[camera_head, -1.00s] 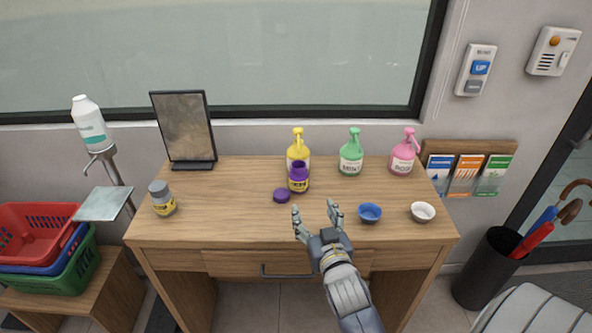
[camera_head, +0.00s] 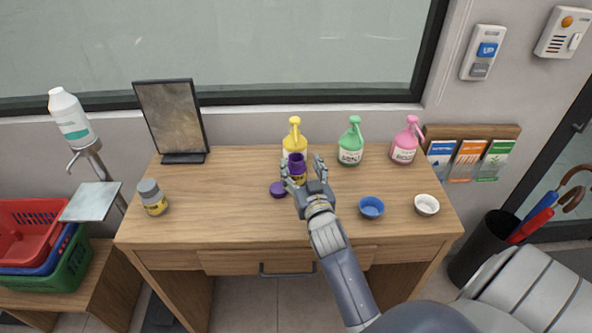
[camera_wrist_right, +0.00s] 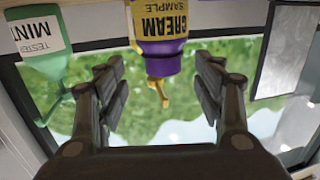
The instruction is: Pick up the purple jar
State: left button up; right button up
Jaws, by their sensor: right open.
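The purple jar (camera_head: 297,163) stands upright and lidless on the wooden counter, in front of the yellow pump bottle (camera_head: 294,140). In the right wrist view, which is upside down, the jar's purple body and yellow label reading CREAM SAMPLE (camera_wrist_right: 160,48) show at the top, centred between the fingers. My right gripper (camera_head: 304,173) is open and empty at the near side of the jar, its fingers to either side. The fingers partly hide the jar's lower part in the head view; contact cannot be told. My left gripper is not in view.
A purple lid (camera_head: 278,189) lies left of the jar. Green (camera_head: 351,145) and pink (camera_head: 405,143) pump bottles stand at the back right. Blue (camera_head: 371,207) and white (camera_head: 427,204) bowls sit at the right, a grey-capped jar (camera_head: 152,198) at the left. The counter's left middle is clear.

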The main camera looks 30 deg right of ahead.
aim_at(298, 163)
jog(key=x, duration=0.2)
jog(key=p+x, duration=0.1)
jog(key=x, duration=0.1)
jog(key=shift+a+r, duration=0.1)
jog(key=shift+a, duration=0.15)
jog(key=shift+w+d, duration=0.1)
jog(key=shift+w, duration=0.25)
jog(key=c, duration=0.3)
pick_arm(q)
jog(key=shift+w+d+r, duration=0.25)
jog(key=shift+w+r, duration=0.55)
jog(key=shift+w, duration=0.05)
pick_arm(e)
jog(key=c, duration=0.9)
